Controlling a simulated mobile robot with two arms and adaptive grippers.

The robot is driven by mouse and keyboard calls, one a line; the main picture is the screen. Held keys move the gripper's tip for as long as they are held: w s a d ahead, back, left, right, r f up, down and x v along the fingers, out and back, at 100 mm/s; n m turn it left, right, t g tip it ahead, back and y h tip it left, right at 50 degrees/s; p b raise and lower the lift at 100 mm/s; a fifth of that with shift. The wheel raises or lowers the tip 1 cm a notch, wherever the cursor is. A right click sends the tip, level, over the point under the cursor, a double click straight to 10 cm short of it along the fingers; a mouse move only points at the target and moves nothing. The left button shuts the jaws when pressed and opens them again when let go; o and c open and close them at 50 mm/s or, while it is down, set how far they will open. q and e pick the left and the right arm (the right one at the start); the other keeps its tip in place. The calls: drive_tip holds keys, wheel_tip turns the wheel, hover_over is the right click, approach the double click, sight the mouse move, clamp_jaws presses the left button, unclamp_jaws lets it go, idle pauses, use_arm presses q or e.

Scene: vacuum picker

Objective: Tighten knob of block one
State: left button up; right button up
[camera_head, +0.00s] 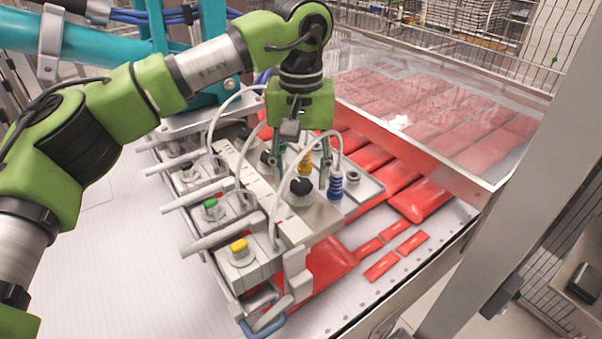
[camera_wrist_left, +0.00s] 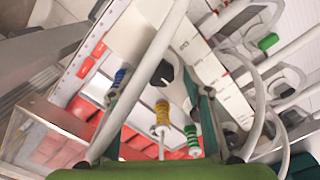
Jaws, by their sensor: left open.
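The vacuum picker (camera_head: 262,195) carries several blocks with knobs. A green knob (camera_head: 210,204), a yellow knob (camera_head: 238,247) and a dark knob (camera_head: 187,166) show along its left side. A larger black knob (camera_head: 302,187) sits on the top plate; it also shows in the left wrist view (camera_wrist_left: 163,73). I cannot tell which block is block one. My left gripper (camera_head: 301,178) points down, open, above the top plate, its fingers on either side of the black knob in the picture. I cannot tell whether they touch it. My right gripper is not in view.
Blue (camera_head: 336,186) and yellow (camera_head: 305,160) bellows cups stand close to my fingers. Clear hoses (camera_head: 335,135) arch around the gripper. Red packets (camera_head: 420,198) lie right of the picker, near a clear cover (camera_head: 440,110). The white surface (camera_head: 110,250) at left is free.

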sight(301, 183)
use_arm(q)
wheel_tip(301, 183, up, 12)
drive_tip(key=shift+f, duration=0.2)
idle(0.4)
